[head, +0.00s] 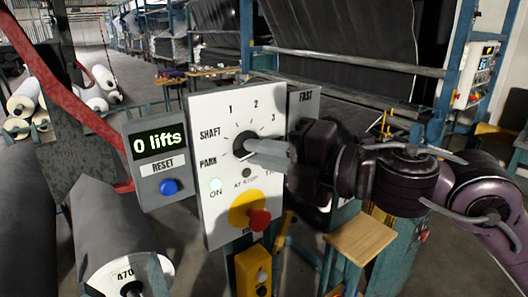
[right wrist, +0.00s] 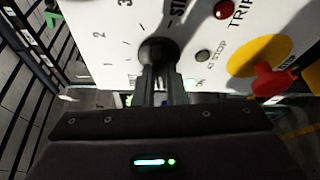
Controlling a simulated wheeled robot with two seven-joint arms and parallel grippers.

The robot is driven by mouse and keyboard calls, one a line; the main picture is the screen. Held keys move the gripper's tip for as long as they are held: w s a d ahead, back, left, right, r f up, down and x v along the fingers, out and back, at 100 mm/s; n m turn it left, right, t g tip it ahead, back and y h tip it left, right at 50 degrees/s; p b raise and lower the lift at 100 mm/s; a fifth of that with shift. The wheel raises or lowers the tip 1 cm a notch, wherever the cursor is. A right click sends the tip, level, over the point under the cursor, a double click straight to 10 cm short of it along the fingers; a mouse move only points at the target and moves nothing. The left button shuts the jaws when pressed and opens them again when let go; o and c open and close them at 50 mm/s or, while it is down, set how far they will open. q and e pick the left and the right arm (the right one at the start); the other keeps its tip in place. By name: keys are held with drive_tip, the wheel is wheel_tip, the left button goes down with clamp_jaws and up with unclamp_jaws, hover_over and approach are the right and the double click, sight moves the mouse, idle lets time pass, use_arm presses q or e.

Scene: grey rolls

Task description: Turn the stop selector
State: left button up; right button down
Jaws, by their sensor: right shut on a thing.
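The stop selector (head: 243,146) is a dark round knob on a white upright panel (head: 221,112), with a dial marked PARK, SHAFT, 1, 2 and 3 around it. My right gripper (head: 258,149) reaches it from the right, its grey fingers shut on the knob. In the right wrist view, the fingers (right wrist: 157,84) meet the dark knob (right wrist: 157,49). The fingers cover part of the knob, and I cannot tell which mark it points to. My left gripper is not in the head view.
Below the knob are a lit ON lamp (head: 216,185) and a red button (head: 259,220) on a yellow disc. To the left, a grey box (head: 157,190) has a display reading "0 lifts" and a blue RESET button (head: 170,186). A grey roll (head: 120,245) stands lower left.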

drive_tip(key=shift+f, duration=0.1)
idle(0.3)
drive_tip(key=c, duration=1.5)
unclamp_jaws()
drive_tip(key=b+v, duration=0.3)
drive_tip(key=v, duration=0.4)
drive_tip(key=shift+s+d+b, duration=0.3)
drive_tip(key=shift+b, duration=0.05)
